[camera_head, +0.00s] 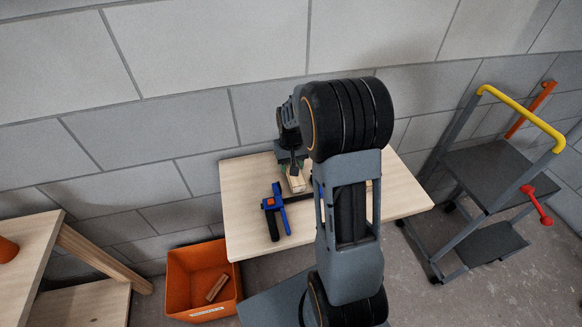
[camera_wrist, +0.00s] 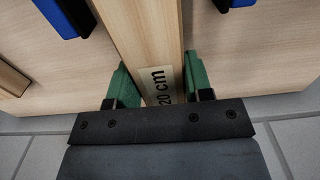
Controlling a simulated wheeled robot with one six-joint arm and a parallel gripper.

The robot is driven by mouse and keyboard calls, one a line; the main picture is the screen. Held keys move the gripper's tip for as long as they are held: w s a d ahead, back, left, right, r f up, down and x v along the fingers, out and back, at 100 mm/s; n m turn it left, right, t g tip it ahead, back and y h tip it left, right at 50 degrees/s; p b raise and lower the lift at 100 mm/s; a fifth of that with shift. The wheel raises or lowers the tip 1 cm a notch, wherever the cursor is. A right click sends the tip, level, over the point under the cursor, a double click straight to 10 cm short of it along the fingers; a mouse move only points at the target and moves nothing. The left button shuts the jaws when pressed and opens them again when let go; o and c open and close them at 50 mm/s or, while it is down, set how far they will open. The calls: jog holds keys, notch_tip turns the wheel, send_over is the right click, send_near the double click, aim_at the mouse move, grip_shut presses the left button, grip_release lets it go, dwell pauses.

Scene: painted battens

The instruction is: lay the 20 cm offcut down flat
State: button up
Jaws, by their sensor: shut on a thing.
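The 20 cm offcut is a pale wooden batten (camera_wrist: 150,40) with a "20 cm" label facing the wrist camera. In the wrist view my gripper (camera_wrist: 160,90) has its green pads on both sides of it, shut on its labelled end. In the head view the offcut (camera_head: 297,182) shows as a short pale piece below my gripper (camera_head: 291,168), over the wooden table (camera_head: 245,190). My arm hides part of that area. I cannot tell whether the offcut touches the tabletop or how far it is tilted.
A blue and black clamp (camera_head: 275,208) lies on the table near the offcut. Blue parts (camera_wrist: 68,15) show at the top of the wrist view. An orange bin (camera_head: 180,275) holding wood stands below the table. A grey trolley (camera_head: 485,170) stands at right.

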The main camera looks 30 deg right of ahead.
jog(key=shift+f, duration=0.65)
jog(key=shift+f, duration=0.1)
jog(key=shift+f, duration=0.15)
jog(key=o, duration=1.1)
jog(key=shift+c, duration=0.2)
notch_tip(320, 180, up, 12)
jog(key=shift+f, duration=0.1)
jog(key=s+a+r+n+t, duration=0.1)
jog(key=s+a, duration=0.4)
jog(key=s, duration=0.3)
jog(key=s+a+r+n+t, duration=0.1)
jog(key=s+a, duration=0.3)
jog(key=s, duration=0.4)
jog(key=shift+s+a+r+n+t, duration=0.15)
jog(key=shift+a+r+n+t, duration=0.25)
jog(key=shift+t, duration=0.4)
